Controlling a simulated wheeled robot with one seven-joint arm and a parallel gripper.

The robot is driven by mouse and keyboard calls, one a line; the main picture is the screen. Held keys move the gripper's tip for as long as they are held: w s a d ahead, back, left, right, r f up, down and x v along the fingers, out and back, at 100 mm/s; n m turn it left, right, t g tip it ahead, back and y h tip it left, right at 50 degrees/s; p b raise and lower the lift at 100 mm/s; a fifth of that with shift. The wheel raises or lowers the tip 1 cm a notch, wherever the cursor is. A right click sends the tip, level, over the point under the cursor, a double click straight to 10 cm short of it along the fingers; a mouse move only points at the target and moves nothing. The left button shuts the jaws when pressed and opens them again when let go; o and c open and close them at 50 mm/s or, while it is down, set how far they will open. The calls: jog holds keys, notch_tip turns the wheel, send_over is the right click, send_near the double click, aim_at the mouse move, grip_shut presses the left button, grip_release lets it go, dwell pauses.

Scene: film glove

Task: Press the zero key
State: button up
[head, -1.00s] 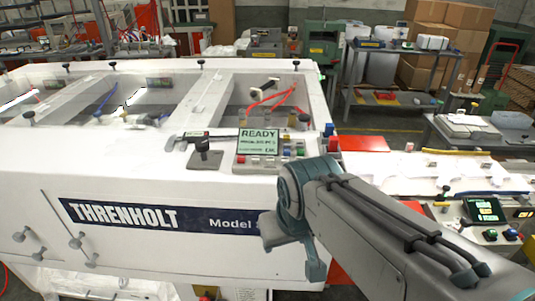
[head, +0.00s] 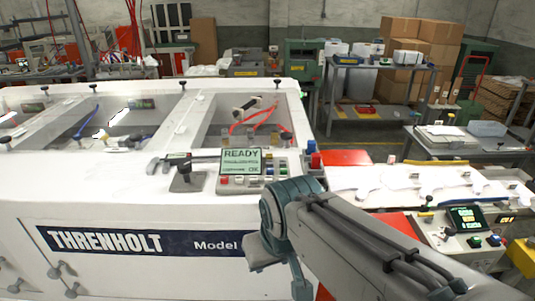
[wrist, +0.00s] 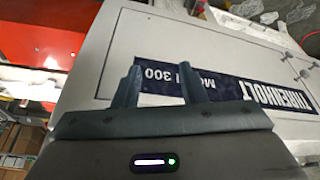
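A digital caliper (head: 185,161) lies on the white top of the Threnholt machine (head: 110,185), left of a control panel (head: 258,180) with coloured keys and a lit green READY screen (head: 241,160). No key marked zero can be read at this size. My gripper shows in the wrist view (wrist: 158,82), its two blue-grey fingers apart and nothing between them. They are in front of the machine's white side and its blue name plate (wrist: 220,85). In the head view my arm is right of and below the panel; the fingertips are not clear there.
Red and blue knobs (head: 312,155) stand at the machine's right corner. Another console (head: 468,225) with a green display is at the right. Open bays lie behind the panel.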

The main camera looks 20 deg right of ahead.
grip_shut()
dwell(1.4)
